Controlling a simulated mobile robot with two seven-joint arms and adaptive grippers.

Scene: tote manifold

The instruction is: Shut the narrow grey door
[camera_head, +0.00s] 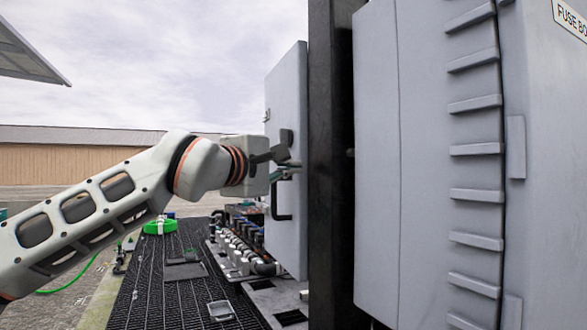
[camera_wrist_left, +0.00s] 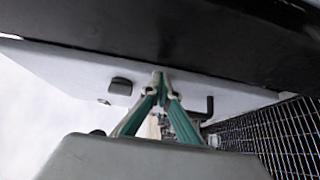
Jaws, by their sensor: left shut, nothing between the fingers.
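The narrow grey door (camera_head: 288,95) stands upright just left of a black post in the head view. A black handle (camera_head: 282,200) and a small dark latch are on its face. The door also shows as a pale panel in the left wrist view (camera_wrist_left: 62,68). My left gripper (camera_head: 297,165) is in front of the door, near the latch and above the handle. Its teal fingers meet at the tips (camera_wrist_left: 158,86), shut and empty. I cannot tell whether the tips touch the door. My right gripper is not in view.
The black post (camera_head: 331,200) stands between the door and a large grey fuse box cabinet (camera_head: 430,170) on the right. A manifold with several fittings (camera_head: 240,245) is below the door.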

